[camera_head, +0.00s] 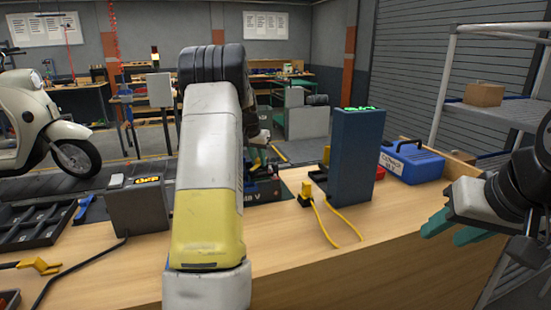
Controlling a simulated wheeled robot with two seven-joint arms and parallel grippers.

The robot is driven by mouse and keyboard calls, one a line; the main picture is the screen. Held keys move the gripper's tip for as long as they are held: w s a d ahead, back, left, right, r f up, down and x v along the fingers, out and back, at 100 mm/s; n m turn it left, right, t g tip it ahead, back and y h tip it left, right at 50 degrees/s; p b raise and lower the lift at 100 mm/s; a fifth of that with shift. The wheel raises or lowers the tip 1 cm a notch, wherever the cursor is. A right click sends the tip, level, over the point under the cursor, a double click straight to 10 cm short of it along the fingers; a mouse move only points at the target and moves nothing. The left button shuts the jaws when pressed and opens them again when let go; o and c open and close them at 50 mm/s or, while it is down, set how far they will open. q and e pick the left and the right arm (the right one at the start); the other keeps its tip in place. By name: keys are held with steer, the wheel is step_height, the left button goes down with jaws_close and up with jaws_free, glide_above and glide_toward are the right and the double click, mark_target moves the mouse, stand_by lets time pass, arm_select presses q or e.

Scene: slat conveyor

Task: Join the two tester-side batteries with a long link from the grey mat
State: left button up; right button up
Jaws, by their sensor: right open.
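My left arm fills the middle of the head view and hides much of the bench behind it. My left gripper (257,157) shows only in part past the arm's right edge, above a dark battery (262,190) with a partly hidden "V" label. I cannot tell whether it holds anything. A tall dark blue unit with a green display (357,155), perhaps the tester, stands right of the battery. My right gripper (452,230) is open and empty at the bench's right edge. I cannot make out the second battery, the grey mat or a long link.
A grey box with an orange display (138,208) and a black compartment tray (35,225) stand on the left. A blue case (410,165) sits at the back right.

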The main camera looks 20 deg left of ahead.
arm_select(q)
steer(key=o, duration=0.5)
steer(key=shift+r, duration=0.15)
steer(key=v, duration=0.7)
steer(key=shift+s+r, duration=0.15)
steer(key=shift+r, duration=0.05)
